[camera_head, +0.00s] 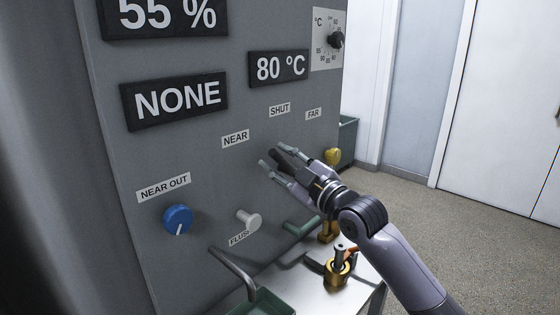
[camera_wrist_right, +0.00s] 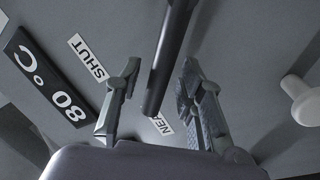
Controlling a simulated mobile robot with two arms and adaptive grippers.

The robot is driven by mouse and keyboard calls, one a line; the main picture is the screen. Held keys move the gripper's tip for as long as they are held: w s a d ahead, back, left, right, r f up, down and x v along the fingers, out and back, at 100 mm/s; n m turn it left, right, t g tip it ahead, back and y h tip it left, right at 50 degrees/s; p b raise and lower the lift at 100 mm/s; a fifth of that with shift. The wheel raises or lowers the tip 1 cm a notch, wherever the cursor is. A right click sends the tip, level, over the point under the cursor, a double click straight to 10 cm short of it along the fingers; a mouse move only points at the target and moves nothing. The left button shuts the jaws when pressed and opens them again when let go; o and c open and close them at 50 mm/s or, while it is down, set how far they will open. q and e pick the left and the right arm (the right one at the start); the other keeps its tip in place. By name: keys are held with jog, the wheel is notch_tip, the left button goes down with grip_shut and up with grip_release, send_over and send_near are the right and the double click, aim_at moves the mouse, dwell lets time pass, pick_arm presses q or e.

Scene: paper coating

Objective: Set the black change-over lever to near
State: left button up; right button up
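The black lever (camera_wrist_right: 168,58) runs between the two fingers of my right gripper (camera_wrist_right: 160,72) in the wrist view, with a gap to each finger. Its lower end overlaps the NEAR label (camera_wrist_right: 161,124) there. In the head view my right gripper (camera_head: 284,165) is open at the grey panel, below the NEAR label (camera_head: 235,138), SHUT label (camera_head: 280,109) and FAR label (camera_head: 313,114). A dark piece of the lever (camera_head: 284,154) shows between the fingers; its pivot is hidden. Which label the lever is set to I cannot tell. My left gripper is not in view.
The panel's NONE sign (camera_head: 175,98) and 80 °C sign (camera_head: 279,67) sit above. A blue knob (camera_head: 178,219) and a pale flush button (camera_head: 249,221) are lower left. A green tray (camera_head: 262,303), pipe (camera_head: 234,270) and brass fitting (camera_head: 338,272) are below. Floor at right is clear.

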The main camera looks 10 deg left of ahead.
jog(key=v, duration=1.2)
